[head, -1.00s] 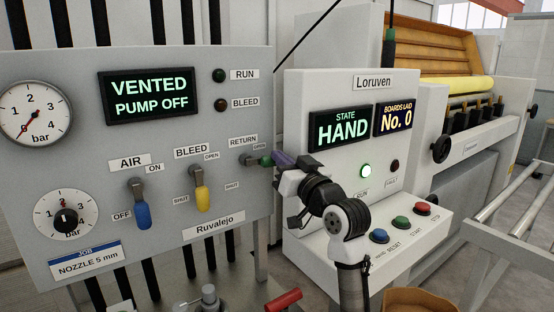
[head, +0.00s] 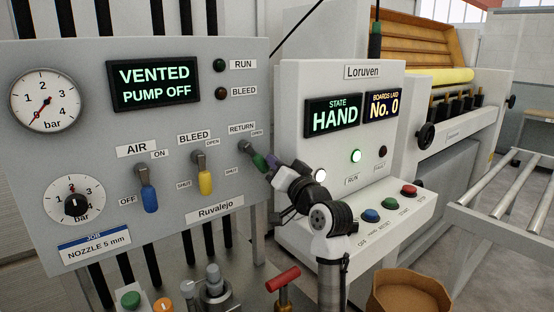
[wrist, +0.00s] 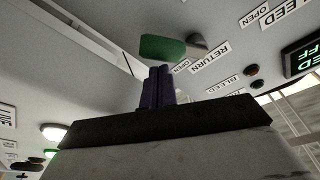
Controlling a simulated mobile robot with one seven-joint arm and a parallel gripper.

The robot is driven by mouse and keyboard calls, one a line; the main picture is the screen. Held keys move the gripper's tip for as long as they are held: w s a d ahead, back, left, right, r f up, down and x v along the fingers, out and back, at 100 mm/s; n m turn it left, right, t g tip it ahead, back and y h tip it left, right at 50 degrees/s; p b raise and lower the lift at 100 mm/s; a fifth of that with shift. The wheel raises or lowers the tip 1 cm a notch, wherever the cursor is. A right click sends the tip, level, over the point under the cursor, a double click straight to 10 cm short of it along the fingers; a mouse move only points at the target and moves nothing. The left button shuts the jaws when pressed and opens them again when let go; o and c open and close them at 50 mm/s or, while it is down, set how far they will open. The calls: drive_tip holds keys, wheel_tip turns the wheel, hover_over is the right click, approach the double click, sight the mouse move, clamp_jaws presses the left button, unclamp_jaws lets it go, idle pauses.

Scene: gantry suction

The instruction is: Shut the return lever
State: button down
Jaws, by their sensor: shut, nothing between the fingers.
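The return lever has a green handle (head: 259,161) and a grey stem, at the right end of the lever row on the grey panel. It slants down and to the right, with the OPEN label above right and a SHUT label to the lower left. My gripper (head: 272,162), with purple fingers, is shut and empty at the right of the green handle's end. In the wrist view the closed fingertips (wrist: 159,70) are just beside the green handle (wrist: 162,49). I cannot tell whether they touch.
The yellow bleed lever (head: 205,182) and blue air lever (head: 149,198) hang down to the left. The panel screen (head: 155,84) reads VENTED, PUMP OFF. The Loruven cabinet (head: 290,130) stands close on the right. A red-handled valve (head: 283,279) is below.

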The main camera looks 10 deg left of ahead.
sight(261, 167)
drive_tip(key=shift+s+a+f+m, duration=0.5)
drive_tip(key=shift+f+m, duration=0.05)
drive_tip(key=shift+m, duration=0.35)
drive_tip(key=shift+s+a+f, duration=0.25)
drive_tip(key=shift+s+f, duration=0.05)
drive_tip(key=shift+s, duration=0.05)
drive_tip(key=shift+s+a+f, duration=0.1)
drive_tip(key=shift+s+a, duration=0.05)
